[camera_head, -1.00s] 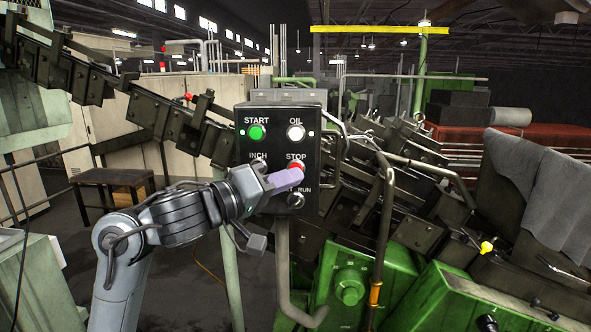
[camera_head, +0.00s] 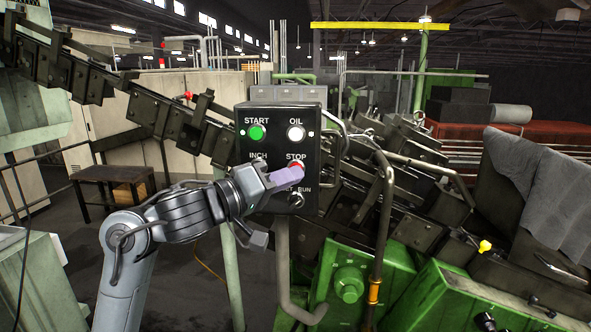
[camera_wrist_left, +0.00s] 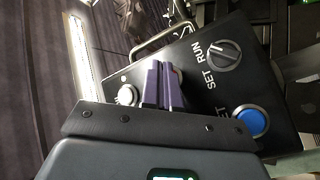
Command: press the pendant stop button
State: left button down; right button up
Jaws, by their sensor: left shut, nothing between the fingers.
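The black pendant box (camera_head: 265,119) hangs in the middle of the head view, with a green START button (camera_head: 257,132) and a white OIL button (camera_head: 295,133) on top. The red STOP button (camera_head: 297,165) shows at the right, partly hidden behind my left gripper (camera_head: 300,174). The gripper's purple fingers are shut and empty, with their tips at the lower part of the button; I cannot tell whether they touch it. In the left wrist view the closed fingers (camera_wrist_left: 165,72) lie over the pendant face (camera_wrist_left: 215,95), and the STOP button is hidden. My right gripper is not in view.
The SET/RUN selector switch (camera_head: 295,199) sits just below the fingers; it also shows in the wrist view (camera_wrist_left: 224,54) near a blue button (camera_wrist_left: 251,121). A bent conduit (camera_head: 386,220) stands right of the pendant. Green machinery (camera_head: 347,283) is below.

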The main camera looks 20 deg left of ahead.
pick_arm(q)
jog(key=shift+w, duration=0.25)
jog(key=shift+s, duration=0.1)
dwell(0.5)
jog(key=shift+s+d+p, duration=0.15)
jog(key=shift+s+p, duration=0.35)
jog(key=shift+s, duration=0.25)
jog(key=shift+s+d+p, duration=0.2)
jog(key=shift+s+p, duration=0.1)
jog(key=shift+s, duration=0.5)
jog(key=shift+s+d+p, duration=0.2)
jog(key=shift+s+p, duration=0.1)
jog(key=shift+s, duration=0.55)
jog(key=shift+s+d+p, duration=0.2)
jog(key=shift+s+p, duration=0.1)
jog(key=shift+s, duration=0.5)
